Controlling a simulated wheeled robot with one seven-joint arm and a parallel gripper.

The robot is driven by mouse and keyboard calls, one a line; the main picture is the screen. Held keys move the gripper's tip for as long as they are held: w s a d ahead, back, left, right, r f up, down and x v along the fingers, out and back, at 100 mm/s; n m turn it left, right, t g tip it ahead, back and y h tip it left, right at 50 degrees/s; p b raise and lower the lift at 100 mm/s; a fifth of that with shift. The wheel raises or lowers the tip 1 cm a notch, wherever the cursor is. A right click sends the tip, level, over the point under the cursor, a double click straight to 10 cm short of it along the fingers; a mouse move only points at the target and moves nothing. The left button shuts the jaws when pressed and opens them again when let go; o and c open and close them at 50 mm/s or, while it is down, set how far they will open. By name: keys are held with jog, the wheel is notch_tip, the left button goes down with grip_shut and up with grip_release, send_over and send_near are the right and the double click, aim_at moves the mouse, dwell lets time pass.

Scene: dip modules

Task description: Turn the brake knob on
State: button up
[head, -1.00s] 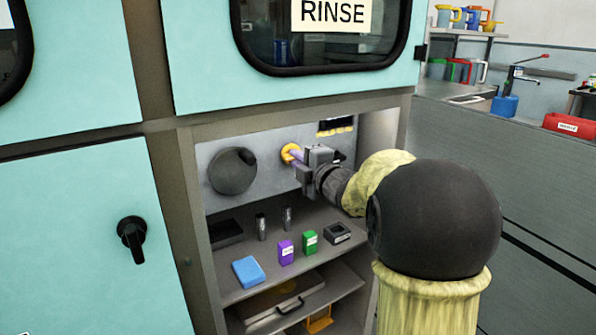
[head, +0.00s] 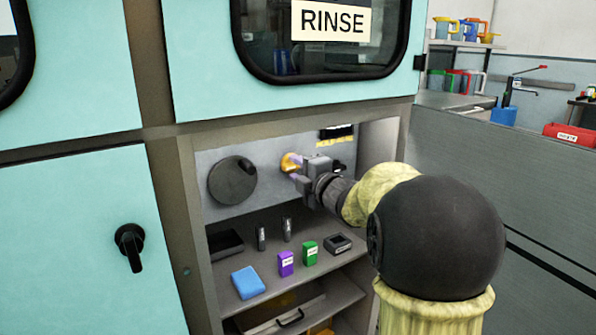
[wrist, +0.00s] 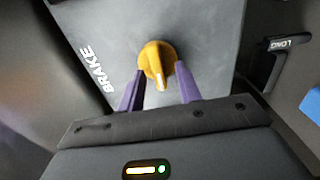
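The orange brake knob (wrist: 157,62) sits on a grey panel in the wrist view, beside white lettering that reads BRAKE. A white line marks its raised bar, which points toward the lower part of that view. In the head view the knob (head: 290,163) is partly covered by my gripper (head: 296,169). My gripper (wrist: 160,70) is open. Its two purple fingers stand apart at the left and right sides of the knob, with their tips close to its edge. I cannot tell whether they touch it.
A black lever handle (wrist: 272,66) labelled LONG stands to the right in the wrist view. A dark round disc (head: 232,181) is left of the knob. Below, a shelf holds a blue block (head: 248,282), a purple box (head: 286,263) and a green box (head: 310,254). Cabinet walls enclose the recess.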

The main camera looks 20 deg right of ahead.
jog(key=p+v, duration=0.3)
jog(key=v, duration=1.4)
jog(key=shift+s, duration=0.2)
jog(key=shift+d, duration=0.1)
